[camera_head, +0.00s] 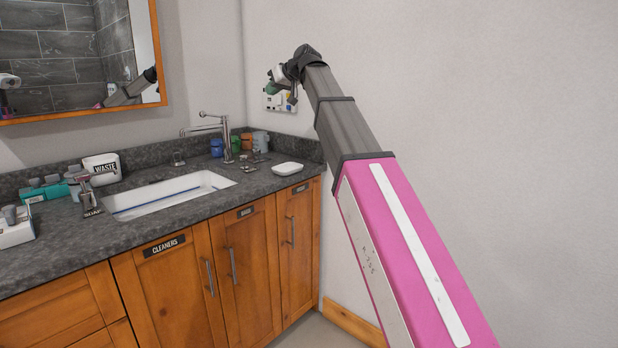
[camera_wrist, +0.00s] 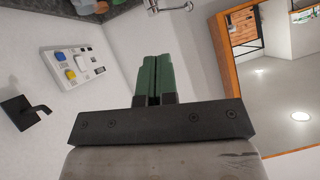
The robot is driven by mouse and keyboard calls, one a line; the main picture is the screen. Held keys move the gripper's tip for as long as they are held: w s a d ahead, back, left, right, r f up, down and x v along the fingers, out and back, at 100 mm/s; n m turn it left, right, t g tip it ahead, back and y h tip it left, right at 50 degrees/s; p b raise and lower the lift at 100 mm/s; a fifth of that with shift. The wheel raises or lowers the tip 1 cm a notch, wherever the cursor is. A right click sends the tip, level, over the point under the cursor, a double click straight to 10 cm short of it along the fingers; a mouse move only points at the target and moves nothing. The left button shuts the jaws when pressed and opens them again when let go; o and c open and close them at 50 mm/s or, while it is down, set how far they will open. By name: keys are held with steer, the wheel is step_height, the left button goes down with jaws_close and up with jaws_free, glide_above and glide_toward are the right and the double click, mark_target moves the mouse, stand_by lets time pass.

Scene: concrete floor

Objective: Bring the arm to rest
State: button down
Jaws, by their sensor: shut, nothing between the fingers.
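My gripper (camera_wrist: 154,80) shows in the wrist view as two green fingers pressed side by side, shut with nothing between them. In the head view my arm reaches up and away from the lower right, and its end with the gripper (camera_head: 276,80) is small and partly hidden by the wrist. It is raised above the right end of the counter, in front of a wall panel (camera_head: 280,101). I cannot tell the exact gap to the wall. The panel (camera_wrist: 82,70) shows at the left in the wrist view, apart from the fingers.
A dark stone counter (camera_head: 60,245) holds a sink (camera_head: 170,194), a faucet (camera_head: 226,140), a WASTE container (camera_head: 102,169), a white dish (camera_head: 287,169) and several cups. Wooden cabinets (camera_head: 180,300) stand below. A mirror (camera_head: 80,55) hangs on the wall. A black hook (camera_wrist: 24,112) sits beside the panel.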

steer(key=shift+a, duration=0.1)
steer(key=s+d+f+m+g+h, duration=0.15)
steer(key=d+f, duration=0.35)
steer(key=f, duration=0.8)
steer(key=s+d+f+m+h, duration=0.2)
steer(key=d+f, duration=0.3)
steer(key=f, duration=0.8)
steer(key=s+d+f+m+g+h, duration=0.15)
steer(key=d+f, duration=0.45)
steer(key=f, duration=0.7)
steer(key=s+d+f+m+g+h, duration=0.1)
steer(key=s+d+f, duration=0.4)
steer(key=s+f, duration=0.3)
steer(key=s+d+f+m+g+h, duration=0.1)
steer(key=s+d+f, duration=0.4)
steer(key=f, duration=0.5)
steer(key=s+d+f+m+g+h, duration=0.1)
steer(key=s+d+f+h, duration=0.1)
steer(key=s+d+f, duration=0.3)
steer(key=s+f, duration=0.4)
steer(key=s, duration=0.1)
steer(key=shift+s+d+f+h, duration=0.2)
steer(key=shift+s+d+h, duration=0.1)
steer(key=shift+d, duration=0.05)
